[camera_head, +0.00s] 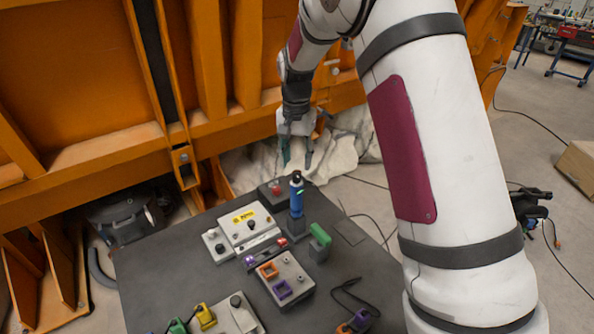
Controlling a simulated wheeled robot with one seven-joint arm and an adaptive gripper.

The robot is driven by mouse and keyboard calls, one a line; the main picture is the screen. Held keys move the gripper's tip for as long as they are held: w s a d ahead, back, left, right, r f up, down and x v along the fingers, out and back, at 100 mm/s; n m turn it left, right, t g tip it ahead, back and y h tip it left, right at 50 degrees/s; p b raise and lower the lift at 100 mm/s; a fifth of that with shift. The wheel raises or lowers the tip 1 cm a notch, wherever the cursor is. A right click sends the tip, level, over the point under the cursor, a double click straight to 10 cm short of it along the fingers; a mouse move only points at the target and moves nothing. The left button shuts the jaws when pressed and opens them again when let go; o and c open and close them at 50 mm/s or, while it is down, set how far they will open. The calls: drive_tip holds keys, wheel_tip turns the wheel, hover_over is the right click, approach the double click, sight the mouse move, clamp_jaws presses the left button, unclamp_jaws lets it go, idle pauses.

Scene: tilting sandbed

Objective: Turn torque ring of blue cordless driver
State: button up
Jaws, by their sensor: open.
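The blue cordless driver (296,196) stands upright near the back edge of the dark table, with a dark top end. Its torque ring is too small to make out clearly. My gripper (297,163) is above and just behind the driver's top in the picture, pointing down with its fingers apart. It is open and holds nothing. I cannot tell the exact gap between the fingertips and the driver.
The dark table (160,272) bears a box with a yellow label (243,217), a red button box (270,190), a green-handled block (320,238) and a box with orange and purple sockets (287,279). An orange steel frame (80,160) stands behind. Loose cables lie at right.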

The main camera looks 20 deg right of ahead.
sight(296, 175)
drive_tip(key=shift+f, duration=2.4)
clamp_jaws()
